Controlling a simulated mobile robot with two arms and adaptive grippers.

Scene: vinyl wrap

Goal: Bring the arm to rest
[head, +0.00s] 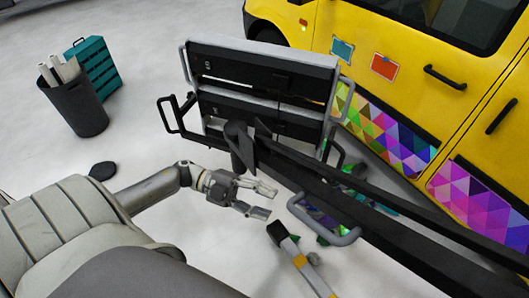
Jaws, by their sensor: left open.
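My left arm (150,190) comes in from the left and reaches toward the middle of the view. My left gripper (268,202) is at its end, with its two fingers spread apart and nothing between them. It appears in front of the pale floor, left of a grey curved handle on a dark frame. My right gripper does not show.
A dark frame with panels (262,85) and long black bars fills the centre right. A yellow van (400,50) with colourful triangle wrap stands behind it. A dark bin (78,108) with rolls and a teal crate (98,62) stand at left. A black-headed item with yellow bands (298,260) is below the gripper.

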